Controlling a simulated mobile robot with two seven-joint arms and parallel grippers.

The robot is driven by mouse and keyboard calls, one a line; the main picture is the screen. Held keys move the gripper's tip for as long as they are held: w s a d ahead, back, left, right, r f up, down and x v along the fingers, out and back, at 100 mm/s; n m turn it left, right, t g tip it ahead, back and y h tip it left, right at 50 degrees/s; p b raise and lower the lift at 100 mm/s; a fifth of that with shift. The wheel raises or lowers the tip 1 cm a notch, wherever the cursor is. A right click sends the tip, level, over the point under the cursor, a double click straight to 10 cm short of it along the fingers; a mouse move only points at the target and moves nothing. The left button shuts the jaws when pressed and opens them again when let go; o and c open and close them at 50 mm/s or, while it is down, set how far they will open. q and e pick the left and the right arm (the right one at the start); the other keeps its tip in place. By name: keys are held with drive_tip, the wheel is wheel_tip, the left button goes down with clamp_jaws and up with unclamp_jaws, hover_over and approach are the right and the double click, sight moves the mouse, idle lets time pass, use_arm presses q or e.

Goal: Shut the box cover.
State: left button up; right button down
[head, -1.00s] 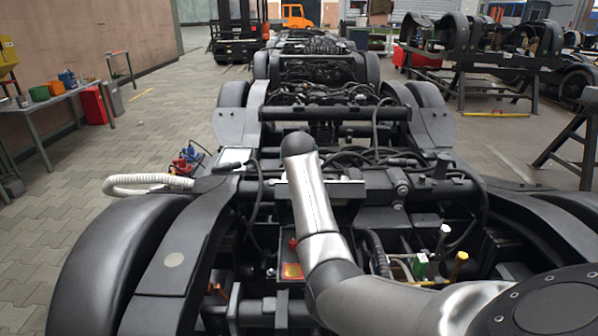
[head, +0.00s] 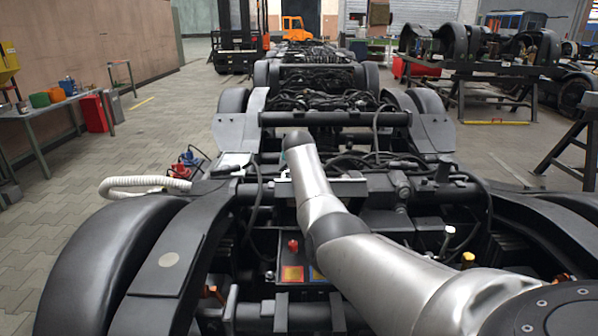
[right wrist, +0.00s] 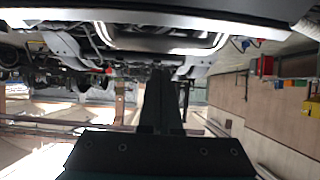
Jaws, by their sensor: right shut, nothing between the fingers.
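My right arm reaches forward over the bogie in the head view, and its own links hide its gripper there. In the right wrist view the right gripper (right wrist: 162,78) is dark, with its two fingers together and nothing between them. That view looks upside down. A pale rectangular frame with rounded corners (right wrist: 168,48) lies across its top, apart from the fingertips as far as I can tell. I cannot tell for sure if it is the box cover. In the head view a pale flat panel (head: 236,160) lies left of the arm's far end. My left gripper is not in view.
A dark unit with a red knob (head: 293,245) and coloured labels sits below the arm. A black cross tube (head: 335,118) spans the frame beyond it. A white corrugated hose (head: 135,184) curves out at the left. A workbench (head: 45,108) stands further left, with clear floor before it.

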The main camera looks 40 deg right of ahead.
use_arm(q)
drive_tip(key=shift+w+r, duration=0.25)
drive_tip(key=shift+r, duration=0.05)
use_arm(e)
drive_tip(key=shift+s+a+f, duration=0.4)
drive_tip(key=shift+s+a, duration=0.2)
drive_tip(key=shift+s, duration=0.15)
drive_tip(key=shift+s+a+f, duration=0.35)
drive_tip(key=shift+s+a, duration=0.25)
drive_tip(key=shift+s, duration=0.1)
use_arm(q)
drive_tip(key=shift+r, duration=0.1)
